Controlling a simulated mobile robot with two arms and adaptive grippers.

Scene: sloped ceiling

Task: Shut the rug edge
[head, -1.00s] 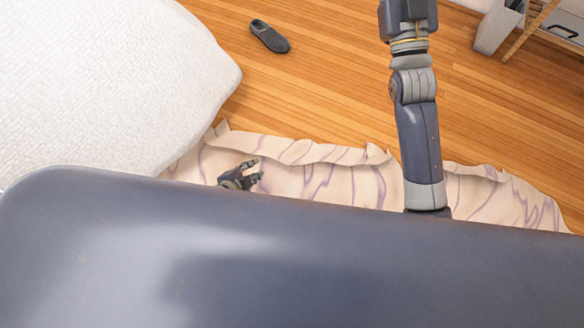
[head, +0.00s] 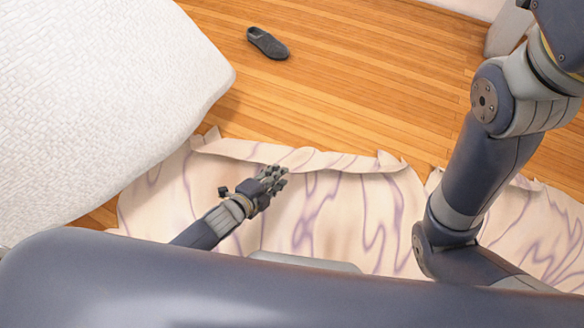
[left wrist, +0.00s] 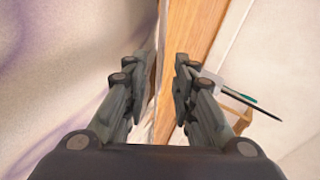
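The rug (head: 330,205), cream with purple veins, lies across the floor in the head view. Its far edge (head: 300,157) is curled up in a ruffled strip. My left gripper (head: 277,176) is at the near side of that raised edge. In the left wrist view, the gripper (left wrist: 156,75) is open, its fingers apart. The rug (left wrist: 60,80) fills the left side there, and its thin edge runs between the fingers in the picture. I cannot tell whether they touch it. My right arm shows at the right in the head view, but its gripper does not.
A white textured bed or cushion (head: 100,90) borders the rug at the left. A dark shoe (head: 267,43) lies on the wooden floor (head: 350,90) beyond the rug. A grey object (head: 507,28) stands at the upper right. The floor between is clear.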

